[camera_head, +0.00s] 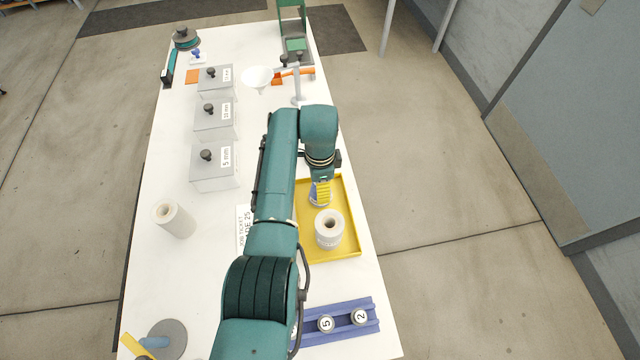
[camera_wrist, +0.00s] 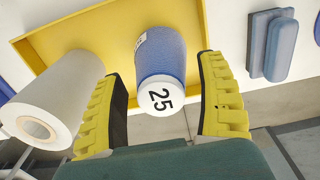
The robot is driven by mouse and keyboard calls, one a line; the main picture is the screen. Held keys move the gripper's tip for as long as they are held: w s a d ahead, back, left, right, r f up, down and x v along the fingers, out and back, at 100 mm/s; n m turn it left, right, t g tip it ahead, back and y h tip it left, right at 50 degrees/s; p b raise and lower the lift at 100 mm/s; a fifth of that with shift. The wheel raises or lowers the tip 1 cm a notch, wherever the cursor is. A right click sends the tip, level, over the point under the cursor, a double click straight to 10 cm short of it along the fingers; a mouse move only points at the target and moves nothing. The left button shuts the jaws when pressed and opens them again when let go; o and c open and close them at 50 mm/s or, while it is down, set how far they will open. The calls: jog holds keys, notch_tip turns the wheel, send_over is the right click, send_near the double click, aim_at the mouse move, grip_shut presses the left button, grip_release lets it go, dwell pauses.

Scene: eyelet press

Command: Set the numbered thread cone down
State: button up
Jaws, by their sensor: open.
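The numbered thread cone (camera_wrist: 162,62) is blue with a white end marked "25", seen in the wrist view. It is at the yellow tray (camera_wrist: 110,22), its marked end towards the camera; its far end's contact with the tray is hard to judge. My gripper (camera_wrist: 168,105) is open, with one yellow finger on each side of the cone and a visible gap on both sides. In the head view my gripper (camera_head: 320,190) is low over the yellow tray (camera_head: 350,243), and largely hides the cone.
A white roll (camera_head: 329,230) stands in the tray close to my gripper; another (camera_head: 175,220) is on the table's left. A blue rack (camera_head: 340,335) holds pieces marked "5" and "2". Several grey boxes (camera_head: 215,120) with knobs line the left. A ticket card (camera_head: 243,225) lies beside my arm.

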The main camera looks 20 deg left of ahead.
notch_tip(320, 180, up, 11)
jog(key=shift+f+p, duration=0.2)
jog(key=shift+p, duration=0.55)
jog(key=shift+w, duration=0.1)
jog(key=w+d+r+n+t+y, duration=0.2)
jog(key=w+d+r+n+t, duration=0.1)
jog(key=w+d+r+t, duration=0.45)
jog(key=s+d+r+n+t, duration=0.25)
jog(key=d+r+t, duration=0.3)
jog(key=r, duration=0.45)
jog(key=s+d+r+n+t+h, duration=0.1)
jog(key=s+d+r+t, duration=0.3)
jog(key=s+r, duration=0.5)
jog(key=s+d+r+n+t+h, duration=0.1)
jog(key=s+d+r+n+t, duration=0.3)
jog(key=s+r, duration=0.4)
notch_tip(320, 180, up, 2)
jog(key=shift+s+d+r+t, duration=0.1)
jog(key=shift+s+d+t, duration=0.25)
jog(key=shift+d+t, duration=0.45)
